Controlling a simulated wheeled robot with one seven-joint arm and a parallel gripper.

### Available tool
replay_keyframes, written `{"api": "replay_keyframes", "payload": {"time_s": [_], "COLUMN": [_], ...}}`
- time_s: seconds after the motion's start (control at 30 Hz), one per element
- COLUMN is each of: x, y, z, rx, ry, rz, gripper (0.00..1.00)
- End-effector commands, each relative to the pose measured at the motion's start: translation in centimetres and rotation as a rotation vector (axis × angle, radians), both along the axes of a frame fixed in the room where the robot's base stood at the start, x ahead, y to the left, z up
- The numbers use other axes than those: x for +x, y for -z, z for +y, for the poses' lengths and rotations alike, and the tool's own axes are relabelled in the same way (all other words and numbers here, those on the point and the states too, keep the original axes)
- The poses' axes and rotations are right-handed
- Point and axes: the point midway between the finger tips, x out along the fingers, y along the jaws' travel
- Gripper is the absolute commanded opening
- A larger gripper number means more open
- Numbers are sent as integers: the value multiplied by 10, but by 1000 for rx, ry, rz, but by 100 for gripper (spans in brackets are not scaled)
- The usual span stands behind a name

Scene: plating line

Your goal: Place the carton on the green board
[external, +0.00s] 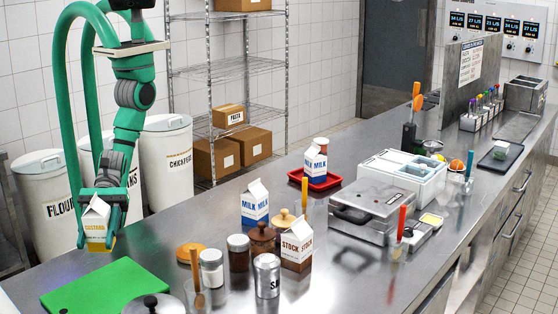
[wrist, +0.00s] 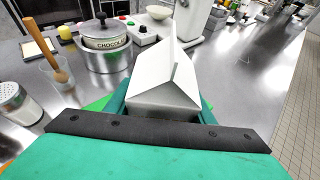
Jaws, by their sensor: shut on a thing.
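My gripper (external: 97,238) is shut on a carton (external: 96,218) with a white gabled top and a yellow lower part marked "CUSTARD". The carton is upright between the fingers, near the counter's back-left edge. In the wrist view its white top (wrist: 165,78) fills the middle and its lower part is hidden. The green board (external: 100,288) lies flat at the counter's front left, just in front of the carton in the external view. I cannot tell whether the carton's base touches anything. A green strip of the board shows beside the carton in the wrist view (wrist: 100,104).
The board's visible top is bare. A lidded pot (external: 153,304) stands at its front right, with a glass holding a wooden-handled tool (external: 197,292) beyond.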

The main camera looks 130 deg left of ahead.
Motion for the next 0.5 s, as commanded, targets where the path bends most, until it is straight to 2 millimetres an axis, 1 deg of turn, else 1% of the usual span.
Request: {"api": "replay_keyframes", "payload": {"time_s": [0.03,0.2,0.3,0.5], "x": [5,20,25,30], "y": [11,33,41,48], "z": [-4,-17,-21,-25], "rx": [3,1,0,1], "ry": [0,0,0,0], "rz": [2,1,1,1], "gripper": [9,9,9,9]}}
